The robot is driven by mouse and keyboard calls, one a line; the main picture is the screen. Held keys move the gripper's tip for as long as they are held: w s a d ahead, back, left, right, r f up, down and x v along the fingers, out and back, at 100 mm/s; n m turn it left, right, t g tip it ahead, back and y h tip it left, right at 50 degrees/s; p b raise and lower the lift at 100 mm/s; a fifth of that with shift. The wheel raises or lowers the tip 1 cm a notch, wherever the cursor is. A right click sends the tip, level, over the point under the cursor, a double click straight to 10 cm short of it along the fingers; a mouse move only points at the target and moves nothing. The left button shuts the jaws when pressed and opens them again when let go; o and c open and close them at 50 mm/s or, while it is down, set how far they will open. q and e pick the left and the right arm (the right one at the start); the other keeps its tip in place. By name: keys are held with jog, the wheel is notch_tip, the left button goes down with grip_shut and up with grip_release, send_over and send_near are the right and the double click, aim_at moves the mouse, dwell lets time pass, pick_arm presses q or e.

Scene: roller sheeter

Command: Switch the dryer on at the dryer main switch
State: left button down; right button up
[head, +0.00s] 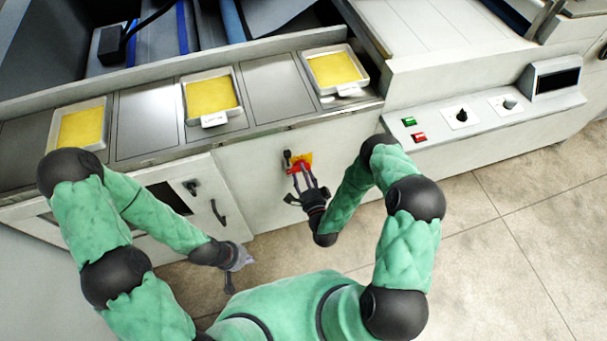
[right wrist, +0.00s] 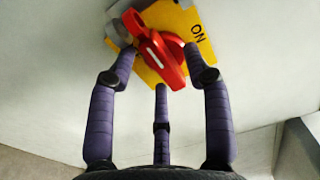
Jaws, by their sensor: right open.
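The dryer main switch is a red rotary knob (right wrist: 158,52) with a white line on it, mounted on a yellow plate (right wrist: 200,48) marked ON at the right. In the right wrist view the knob's grip slants from upper left to lower right, and its white line does not point at ON. In the head view the red knob (head: 300,167) is on the light front panel. My right gripper (right wrist: 158,78) is open, with its fingers spread around the knob's near side; contact cannot be told. My left gripper (head: 241,258) hangs low, away from the switch, its fingers too small to judge.
A grey metal piece (right wrist: 120,28) sits at the plate's left edge. A cabinet door with a dark handle (head: 218,212) is left of the switch. A control panel with green (head: 408,121) and red (head: 419,137) buttons is to the right. Trays (head: 335,69) with yellow sheets rest above.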

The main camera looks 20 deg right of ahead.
grip_shut()
jog(key=shift+a+r+m+p, duration=0.15)
jog(key=shift+m+p, duration=0.15)
jog(key=shift+m, duration=4.2)
jog(key=shift+a+r+m+p, duration=0.1)
jog(key=shift+m+p, duration=0.2)
jog(key=shift+m, duration=4.2)
